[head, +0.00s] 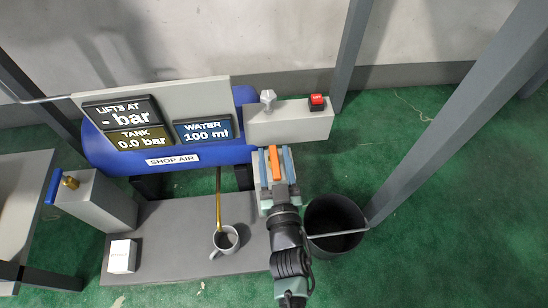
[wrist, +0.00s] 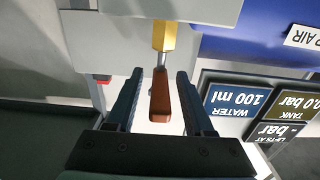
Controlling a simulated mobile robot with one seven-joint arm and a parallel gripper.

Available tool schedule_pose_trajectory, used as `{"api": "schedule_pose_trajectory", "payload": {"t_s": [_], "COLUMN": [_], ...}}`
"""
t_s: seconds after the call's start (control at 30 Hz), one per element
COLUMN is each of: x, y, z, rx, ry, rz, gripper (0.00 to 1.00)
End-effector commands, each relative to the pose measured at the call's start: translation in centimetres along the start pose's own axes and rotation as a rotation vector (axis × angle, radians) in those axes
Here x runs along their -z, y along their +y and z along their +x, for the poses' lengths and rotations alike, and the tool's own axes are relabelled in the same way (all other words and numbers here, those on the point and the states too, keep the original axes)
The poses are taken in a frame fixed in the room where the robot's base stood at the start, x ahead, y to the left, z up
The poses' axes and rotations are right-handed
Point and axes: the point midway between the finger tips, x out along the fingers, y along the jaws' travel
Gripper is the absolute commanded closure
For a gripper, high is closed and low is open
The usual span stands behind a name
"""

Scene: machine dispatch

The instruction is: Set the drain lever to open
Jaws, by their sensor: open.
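The drain lever has an orange handle (head: 274,162), seen in the head view at the right end of the blue tank (head: 190,160). In the wrist view the handle (wrist: 160,98) looks brown-orange and hangs from a brass fitting (wrist: 164,36) below a grey box. My gripper (head: 275,156) is at the lever. In the wrist view its two dark fingers (wrist: 159,80) are open, one on each side of the handle, with visible gaps. The handle lies roughly along the fingers. Part of the valve is hidden in the head view.
A mug (head: 225,241) stands on the grey base plate (head: 180,225) beneath a brass pipe. A black bin (head: 334,222) stands right of my arm. A grey box with a red switch (head: 316,101) is behind. The tank display reads 0.0 bar (head: 140,139); water reads 100 ml (head: 204,130).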

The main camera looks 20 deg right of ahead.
Motion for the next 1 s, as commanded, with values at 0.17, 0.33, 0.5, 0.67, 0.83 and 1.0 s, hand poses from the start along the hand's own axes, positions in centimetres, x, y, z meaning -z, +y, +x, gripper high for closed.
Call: {"api": "schedule_pose_trajectory", "payload": {"t_s": [0.17, 0.33, 0.5, 0.67, 0.83, 1.0], "x": [0.00, 0.04, 0.03, 0.02, 0.02, 0.01], "y": [-0.02, -0.01, 0.00, 0.00, 0.00, 0.00], "z": [0.70, 0.69, 0.67, 0.66, 0.65, 0.64], "rx": [0.000, 0.000, 0.000, 0.000, 0.000, 0.000], "ry": [0.000, 0.000, 0.000, 0.000, 0.000, 0.000], "rz": [0.000, 0.000, 0.000, 0.000, 0.000, 0.000], "gripper": [0.47, 0.47, 0.71, 1.00, 1.00, 1.00]}}
